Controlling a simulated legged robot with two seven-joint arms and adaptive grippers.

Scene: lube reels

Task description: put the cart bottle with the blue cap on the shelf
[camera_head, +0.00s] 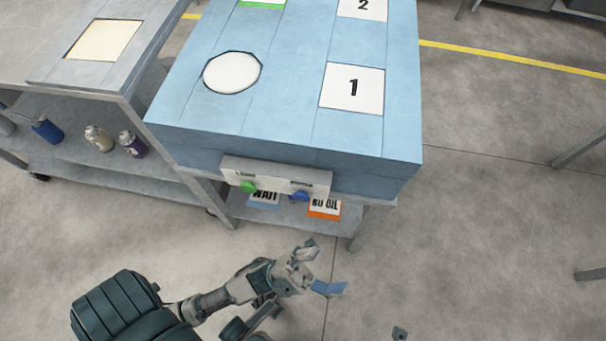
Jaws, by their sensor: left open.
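I cannot make out a bottle with a blue cap. On the lower level of the grey metal table at left stand a blue container (46,130), a pale spray-type can (98,139) and a purple can (132,144). Whether that table is the cart, or that level the shelf, I cannot tell. My left gripper (322,268) is open and empty, with its fingers spread, in front of the blue-topped table (300,135). It is well apart from the containers.
The blue top has a white round plate (232,72) and a panel marked 1 (352,88). A green button (249,187) and a blue button (299,196) sit on its front box. Below is an orange-edged sign (325,208). Open floor (480,220) lies to the right.

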